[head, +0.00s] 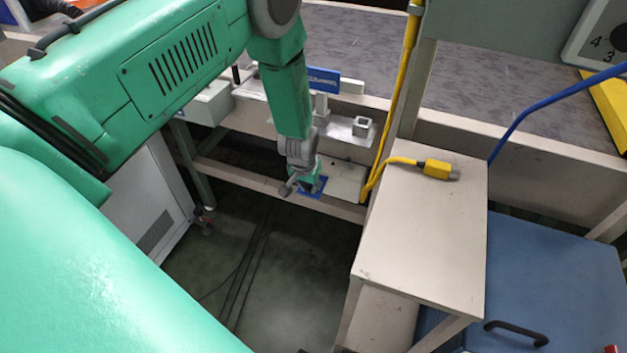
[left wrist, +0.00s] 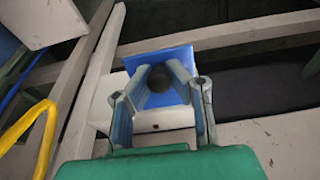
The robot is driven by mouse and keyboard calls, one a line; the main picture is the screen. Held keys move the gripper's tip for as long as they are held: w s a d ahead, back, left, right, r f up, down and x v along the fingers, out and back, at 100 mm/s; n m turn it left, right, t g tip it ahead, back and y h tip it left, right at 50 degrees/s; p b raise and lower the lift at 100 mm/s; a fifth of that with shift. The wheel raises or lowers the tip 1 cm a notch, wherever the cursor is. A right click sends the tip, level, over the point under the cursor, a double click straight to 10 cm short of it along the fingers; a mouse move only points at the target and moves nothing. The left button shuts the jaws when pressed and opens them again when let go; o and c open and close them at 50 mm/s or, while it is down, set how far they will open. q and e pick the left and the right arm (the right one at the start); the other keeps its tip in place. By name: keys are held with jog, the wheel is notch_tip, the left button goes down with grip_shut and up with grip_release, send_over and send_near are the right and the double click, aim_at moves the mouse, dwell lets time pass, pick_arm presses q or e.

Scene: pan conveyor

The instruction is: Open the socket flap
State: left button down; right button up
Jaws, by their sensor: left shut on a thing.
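My left gripper (head: 305,185) is low in front of the frame below the conveyor in the head view. In the left wrist view its fingers (left wrist: 162,80) close around a round black knob (left wrist: 158,77) on a blue flap (left wrist: 180,55). The flap belongs to a pale socket box (left wrist: 165,118), which shows behind and below the fingers. In the head view only blue parts of the flap (head: 312,192) show, and the gripper hides the rest. I cannot tell how far the flap is open. My right gripper is not in view.
A yellow plug (head: 440,170) on a yellow cable lies on a beige table (head: 420,235) to the right. A yellow pipe or cable (head: 393,110) runs down a post beside the socket. A blue cart (head: 560,275) stands at the right. The floor (head: 285,265) below is mostly clear.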

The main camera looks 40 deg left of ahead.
aim_at(307, 188)
pick_arm(q)
jog(key=shift+r+g, duration=0.3)
jog(key=shift+g, duration=0.2)
jog(key=shift+w, duration=0.1)
jog(key=c, duration=1.4)
grip_release()
jog(key=r, duration=0.4)
jog(key=s+r, duration=0.1)
jog(key=r, duration=0.6)
jog(key=shift+s+d+r, duration=0.1)
jog(key=shift+s+r, duration=0.1)
jog(key=shift+r, duration=0.2)
jog(key=shift+f, duration=0.1)
